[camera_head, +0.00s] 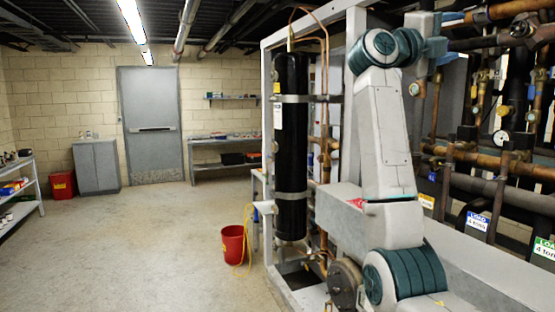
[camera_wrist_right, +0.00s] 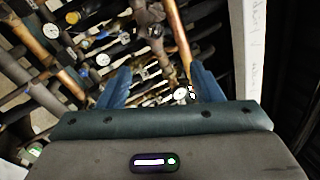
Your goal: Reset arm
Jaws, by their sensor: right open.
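My right arm (camera_head: 385,140) rises in front of the compressor rack in the head view. Its gripper (camera_head: 453,37) is at the upper right, near the copper pipes. In the right wrist view the right gripper (camera_wrist_right: 161,82) has its two blue fingers wide apart, with nothing held between them. Pipes, valves and gauges lie beyond the fingertips; I cannot tell how far off they are. My left gripper is in neither view.
The rack's grey frame (camera_head: 268,150) holds a tall black cylinder (camera_head: 291,140) left of my arm. Copper pipes (camera_head: 490,163) crowd the right side. A red bucket (camera_head: 233,246) stands on the floor. Open floor (camera_head: 130,245) lies to the left, before a grey door (camera_head: 151,110).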

